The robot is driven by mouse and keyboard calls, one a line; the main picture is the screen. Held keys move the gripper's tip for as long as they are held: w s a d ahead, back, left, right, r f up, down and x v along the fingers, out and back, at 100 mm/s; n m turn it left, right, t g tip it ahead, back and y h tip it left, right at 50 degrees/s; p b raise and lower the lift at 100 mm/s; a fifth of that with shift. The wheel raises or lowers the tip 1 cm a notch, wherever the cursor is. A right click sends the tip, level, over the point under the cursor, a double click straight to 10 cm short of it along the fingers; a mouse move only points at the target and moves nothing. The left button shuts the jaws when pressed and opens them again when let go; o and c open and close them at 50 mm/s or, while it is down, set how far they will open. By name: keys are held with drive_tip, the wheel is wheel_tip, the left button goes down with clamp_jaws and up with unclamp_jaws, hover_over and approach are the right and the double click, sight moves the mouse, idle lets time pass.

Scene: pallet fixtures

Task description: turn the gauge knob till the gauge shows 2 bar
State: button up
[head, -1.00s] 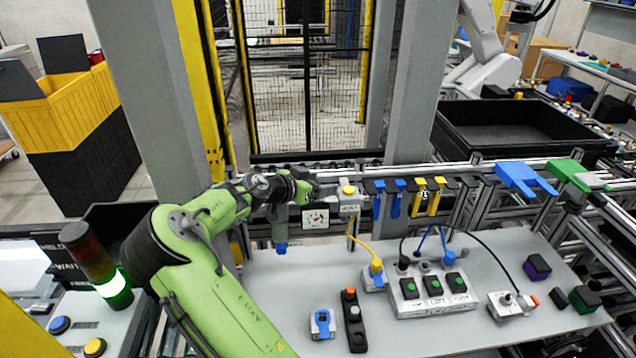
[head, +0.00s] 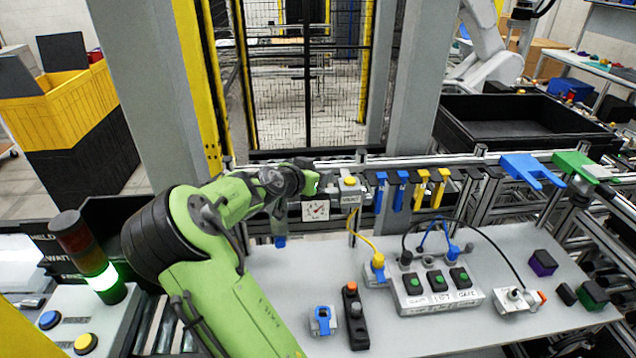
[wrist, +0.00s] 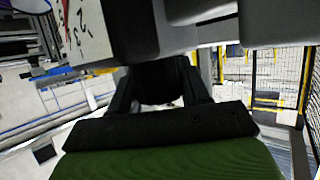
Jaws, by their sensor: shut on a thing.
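The gauge (head: 316,210) is a small white square dial on the rail behind the bench. Its needle points to the upper right in the head view; the numbers are too small to read there. Part of the dial face shows tilted at the upper left of the wrist view (wrist: 88,32). My gripper (head: 326,184) is beside the fixture just above the gauge, shut on the gauge knob. In the wrist view the dark fingers (wrist: 160,88) reach under a grey block, and the knob between them is mostly hidden.
Blue hooks (head: 400,190) and yellow hooks (head: 430,190) hang on the rail to the right. A yellow cable (head: 364,240) runs down to the bench (head: 300,275). A three-button box (head: 437,284) stands on the bench.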

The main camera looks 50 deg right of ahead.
drive_tip(key=n+t+b, duration=0.2)
drive_tip(key=n+t+y+b, duration=0.1)
drive_tip(key=n+t+b, duration=0.1)
drive_tip(key=b, duration=0.1)
drive_tip(key=n+t+y+b, duration=0.1)
drive_tip(key=n+t+b, duration=0.1)
drive_tip(key=t, duration=0.1)
drive_tip(key=shift+w+f, duration=0.15)
drive_tip(key=shift+w, duration=0.1)
drive_tip(key=n+t+y+b, duration=0.2)
drive_tip(key=n, duration=0.1)
drive_tip(key=shift+w+a+b, duration=0.1)
drive_tip(key=shift+b, duration=0.3)
drive_tip(key=shift+w+a+n+t+y, duration=0.1)
drive_tip(key=shift+n+t+y, duration=0.7)
drive_tip(key=shift+n+y, duration=0.25)
drive_tip(key=n+y, duration=0.1)
drive_tip(key=n+y+p, duration=0.1)
drive_tip(key=n+t+y, duration=0.1)
drive_tip(key=shift+w+a+r+y, duration=0.15)
drive_tip(key=shift+a+r+y, duration=0.1)
drive_tip(key=shift+y, duration=0.1)
drive_tip(key=shift+w+a+f+n+t+y+p, duration=0.1)
drive_tip(key=shift+a+n+t+y+p, duration=0.1)
drive_tip(key=shift+n+y+p, duration=0.4)
drive_tip(key=shift+a+n+t+y+p, duration=0.1)
drive_tip(key=shift+n+t+y+p, duration=0.1)
drive_tip(key=shift+n+y+p, duration=0.35)
